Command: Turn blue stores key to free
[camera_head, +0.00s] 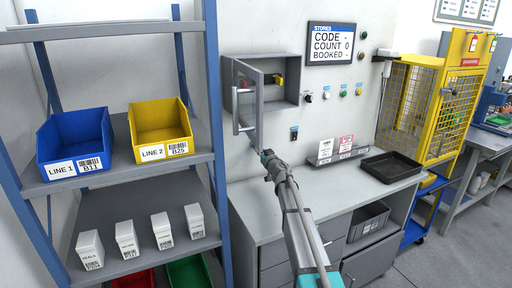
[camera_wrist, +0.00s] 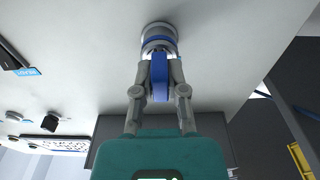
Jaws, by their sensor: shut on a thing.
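In the wrist view a blue key (camera_wrist: 159,80) stands in a round grey lock with a blue ring (camera_wrist: 158,40) on the pale wall panel. My gripper (camera_wrist: 160,70) is shut on the key, with one finger on each side of its flat blue head. In the head view my gripper (camera_head: 265,156) reaches the wall just below the open grey cabinet (camera_head: 290,64). The key and lock are hidden there behind my gripper. I cannot read a free mark around the lock. The stores screen (camera_head: 331,44) reads CODE -, COUNT 0, BOOKED -.
The cabinet's glazed door (camera_head: 246,98) hangs open close above my gripper. A row of knobs and buttons (camera_head: 343,93) and a small blue-labelled fitting (camera_head: 294,133) are on the wall to the right. A black tray (camera_head: 391,167) lies on the bench. Shelving (camera_head: 211,110) stands at left.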

